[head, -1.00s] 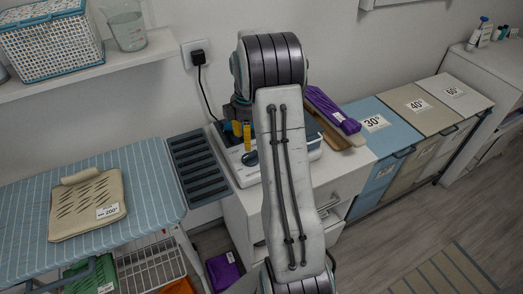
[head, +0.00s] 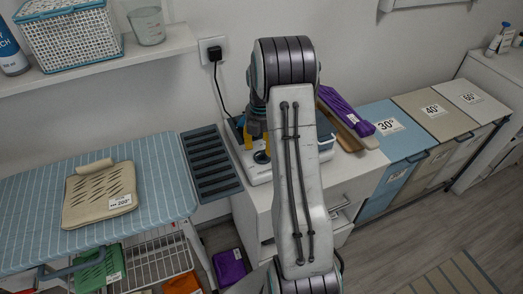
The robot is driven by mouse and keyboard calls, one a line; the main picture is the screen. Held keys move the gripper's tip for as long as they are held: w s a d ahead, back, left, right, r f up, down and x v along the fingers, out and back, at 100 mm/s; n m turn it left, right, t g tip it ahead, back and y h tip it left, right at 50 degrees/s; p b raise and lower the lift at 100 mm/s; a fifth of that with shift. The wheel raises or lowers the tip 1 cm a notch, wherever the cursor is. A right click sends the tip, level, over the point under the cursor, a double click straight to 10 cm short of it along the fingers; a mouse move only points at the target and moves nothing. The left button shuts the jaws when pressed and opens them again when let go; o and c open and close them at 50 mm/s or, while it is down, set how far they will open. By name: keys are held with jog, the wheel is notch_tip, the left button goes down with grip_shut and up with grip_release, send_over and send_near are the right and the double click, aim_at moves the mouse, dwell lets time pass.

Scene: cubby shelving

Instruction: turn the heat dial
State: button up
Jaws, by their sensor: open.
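A dark round dial (head: 261,157) sits on top of a white appliance (head: 257,175) that stands on the white cabinet. I take it for the heat dial; its markings are too small to read. My gripper (head: 257,145) points down just above and behind the dial in the picture, with its yellow fingertips apart and nothing seen between them. I cannot tell whether a fingertip touches the dial. My arm hides the right part of the appliance.
A dark ribbed tray (head: 211,163) lies left of the appliance, beside the striped ironing board (head: 150,165). A purple folded cloth (head: 347,110) lies to the right. A cord runs from the wall plug (head: 214,55) behind the appliance.

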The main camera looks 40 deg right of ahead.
aim_at(260, 157)
jog(key=shift+f, duration=1.6)
grip_shut()
